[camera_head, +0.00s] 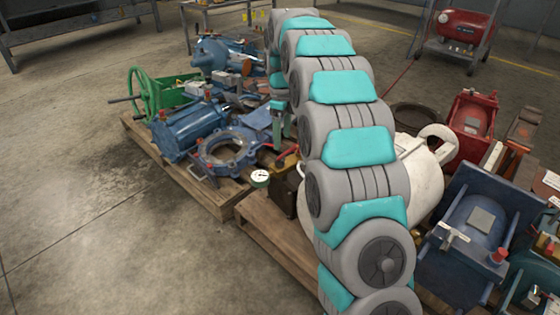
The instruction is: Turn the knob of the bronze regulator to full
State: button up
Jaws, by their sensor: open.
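A small bronze-coloured fitting (286,161) with a red part sits near the front right of the left pallet, partly hidden by my arm. It looks like the bronze regulator, but its knob and setting cannot be made out.
The left pallet (226,211) holds a blue cylinder (190,131), a blue ring flange (226,150) and a green handwheel (142,95). A white vessel (425,180) and blue and red machines crowd the right. The floor at left is clear.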

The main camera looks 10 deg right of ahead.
aim_at(280, 159)
jog(key=w+f+m, duration=0.1)
jog(key=w, duration=0.1)
jog(key=w+f+m, duration=0.1)
jog(key=w+f, duration=0.1)
jog(key=shift+f+m+b, duration=0.15)
jog(key=shift+m+b, duration=0.25)
jog(key=shift+f+b, duration=0.6)
jog(key=shift+f, duration=3.25)
grip_shut()
